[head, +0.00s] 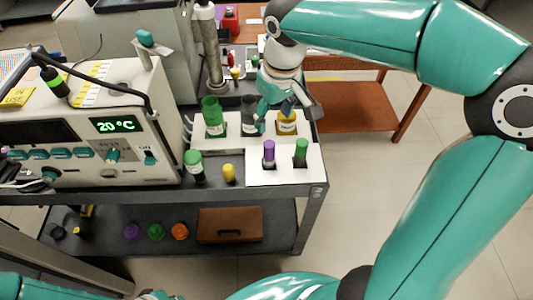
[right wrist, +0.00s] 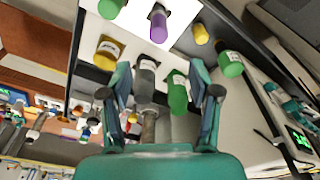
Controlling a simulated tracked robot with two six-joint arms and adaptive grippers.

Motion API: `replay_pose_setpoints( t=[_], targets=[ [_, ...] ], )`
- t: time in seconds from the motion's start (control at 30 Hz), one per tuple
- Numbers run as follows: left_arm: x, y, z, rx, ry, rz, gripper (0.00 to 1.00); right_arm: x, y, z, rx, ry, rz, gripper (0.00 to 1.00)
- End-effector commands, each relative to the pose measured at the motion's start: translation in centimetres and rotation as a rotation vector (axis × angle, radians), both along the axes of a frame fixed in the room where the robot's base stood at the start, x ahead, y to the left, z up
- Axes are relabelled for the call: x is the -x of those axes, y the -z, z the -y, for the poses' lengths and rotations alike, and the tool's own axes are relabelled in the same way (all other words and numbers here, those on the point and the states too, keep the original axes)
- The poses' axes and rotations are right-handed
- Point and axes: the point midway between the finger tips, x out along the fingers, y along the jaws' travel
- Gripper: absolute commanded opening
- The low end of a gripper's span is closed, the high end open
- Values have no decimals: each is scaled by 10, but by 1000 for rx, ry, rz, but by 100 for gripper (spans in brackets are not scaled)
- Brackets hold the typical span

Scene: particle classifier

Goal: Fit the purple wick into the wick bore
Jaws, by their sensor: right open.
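The purple wick (head: 269,152) stands upright in a dark opening in the front white holder (head: 283,177), left of a green cylinder (head: 301,151). It also shows near the top of the right wrist view (right wrist: 158,25). My right gripper (head: 283,103) is above the back holder, behind the wick and apart from it, partly hidden by its own links. In the right wrist view its fingers (right wrist: 160,72) are spread, with a grey bottle (right wrist: 145,80) and a green bottle (right wrist: 177,92) beyond them. I cannot pick out the wick bore. My left gripper is not in view.
A yellow bottle (head: 287,123) and a green bottle (head: 213,118) stand in the back holder. A green-capped vial (head: 194,165) and small yellow vial (head: 229,173) stand left of the front holder. An instrument (head: 100,125) fills the cart's left; open floor lies right.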

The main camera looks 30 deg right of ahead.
Motion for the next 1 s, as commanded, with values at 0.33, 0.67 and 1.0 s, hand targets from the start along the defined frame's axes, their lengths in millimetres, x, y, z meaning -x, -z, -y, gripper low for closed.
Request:
replay_pose_setpoints(
  t=[0.33, 0.67, 1.0],
  targets=[
    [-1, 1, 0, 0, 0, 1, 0, -5, 75, 4, -1, 12, -8, 62],
    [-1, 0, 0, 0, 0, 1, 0, -9, 101, 4, -1, 14, -6, 62],
    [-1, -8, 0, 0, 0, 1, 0, -17, 143, 4, -2, 15, -6, 62]
  ],
)
